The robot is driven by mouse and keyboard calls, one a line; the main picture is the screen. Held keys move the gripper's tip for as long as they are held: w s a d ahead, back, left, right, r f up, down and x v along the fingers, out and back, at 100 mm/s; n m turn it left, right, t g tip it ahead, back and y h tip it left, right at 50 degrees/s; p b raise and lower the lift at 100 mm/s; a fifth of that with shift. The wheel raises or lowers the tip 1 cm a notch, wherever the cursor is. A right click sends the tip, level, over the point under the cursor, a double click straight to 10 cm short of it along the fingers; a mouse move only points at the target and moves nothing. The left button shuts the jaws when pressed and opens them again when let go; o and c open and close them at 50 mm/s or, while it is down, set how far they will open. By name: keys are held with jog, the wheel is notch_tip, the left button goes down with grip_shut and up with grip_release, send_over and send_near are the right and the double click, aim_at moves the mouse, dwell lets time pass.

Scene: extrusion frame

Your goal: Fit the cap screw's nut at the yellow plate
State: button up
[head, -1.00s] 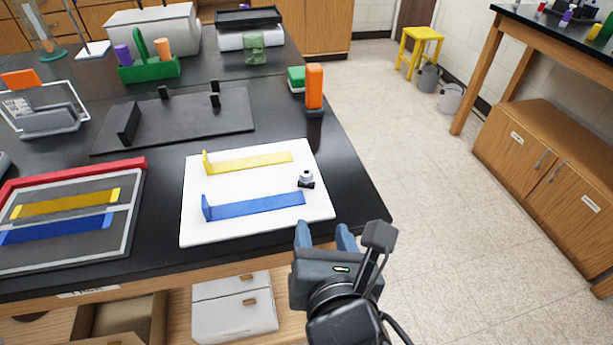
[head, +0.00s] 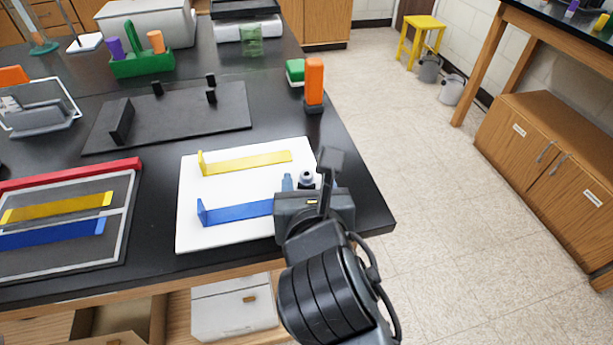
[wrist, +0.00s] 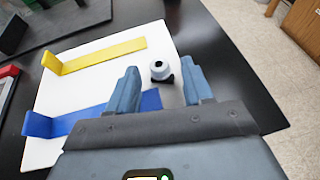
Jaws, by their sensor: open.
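A yellow plate (head: 247,163) with one upturned end lies on a white board (head: 195,240); it also shows in the wrist view (wrist: 100,53). A blue plate (head: 237,212) of the same shape lies nearer me. At the board's right side stands a small grey round piece with a dark hole in its top, on a black base (wrist: 161,70); this looks like the cap screw, partly hidden in the head view (head: 307,178). I cannot make out a separate nut. My gripper (wrist: 162,76) is open and empty, its fingertips just short of that piece, one to each side.
A red-edged tray (head: 70,175) at left holds another yellow and blue plate. A dark fixture (head: 180,115) with upright blocks lies behind the board. An orange-topped item (head: 314,80) and a green block (head: 295,70) stand behind right. The bench's right edge is close.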

jog(key=shift+x, duration=1.4)
jog(key=shift+c, duration=0.3)
grip_shut()
